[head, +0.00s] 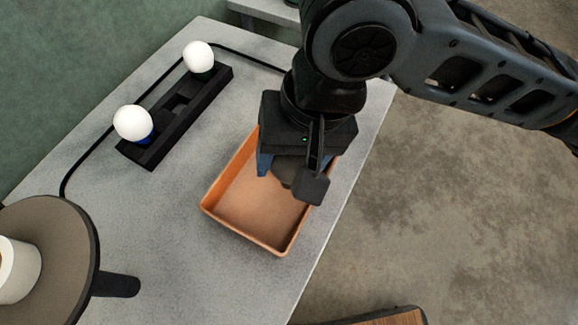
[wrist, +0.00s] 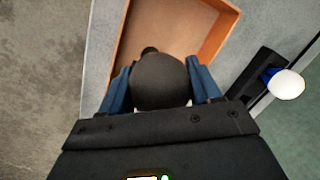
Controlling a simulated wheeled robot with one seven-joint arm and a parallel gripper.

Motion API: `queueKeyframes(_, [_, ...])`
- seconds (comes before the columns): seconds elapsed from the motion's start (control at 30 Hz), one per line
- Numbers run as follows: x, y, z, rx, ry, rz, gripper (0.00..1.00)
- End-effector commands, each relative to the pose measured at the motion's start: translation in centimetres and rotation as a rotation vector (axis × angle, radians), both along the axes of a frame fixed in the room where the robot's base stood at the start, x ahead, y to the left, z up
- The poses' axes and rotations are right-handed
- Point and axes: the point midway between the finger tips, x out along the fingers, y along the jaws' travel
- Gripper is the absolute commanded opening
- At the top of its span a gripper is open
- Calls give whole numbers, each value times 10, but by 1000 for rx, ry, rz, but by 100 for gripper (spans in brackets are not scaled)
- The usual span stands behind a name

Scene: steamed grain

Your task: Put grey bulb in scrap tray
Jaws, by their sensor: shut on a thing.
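The grey bulb (wrist: 160,82) is between the two blue fingers of my gripper (wrist: 160,88) in the wrist view. My gripper is shut on it. In the head view my gripper (head: 290,180) hangs over the far part of the orange scrap tray (head: 240,236), and the dark bulb (head: 284,172) shows just under it. The tray also shows in the wrist view (wrist: 217,38), behind the bulb. The tray's visible floor is bare. I cannot tell how high the bulb is above the floor.
A black socket bar (head: 180,117) with two white bulbs (head: 132,123) (head: 198,56) stands left of the tray. A black cable runs along the grey table (head: 150,220). A round brown stand (head: 45,250) with a white object is at the lower left. The table edge is right of the tray.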

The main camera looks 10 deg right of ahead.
Motion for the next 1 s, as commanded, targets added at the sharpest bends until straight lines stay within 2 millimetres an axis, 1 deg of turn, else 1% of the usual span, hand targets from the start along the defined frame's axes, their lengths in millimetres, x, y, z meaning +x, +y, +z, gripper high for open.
queueKeyframes(0.07, [1,1,-6,-1,0,-1,31])
queueKeyframes(0.2, [1,0,-27,-3,2,-2,31])
queueKeyframes(0.3, [1,0,-37,-2,0,-2,31])
queueKeyframes(0.73, [0,1,-44,0,0,-1,31])
queueKeyframes(0.77, [0,1,-44,0,0,-1,63])
queueKeyframes(0.9, [0,0,-43,0,-1,0,75])
queueKeyframes(1.0, [0,1,-43,0,-1,0,75])
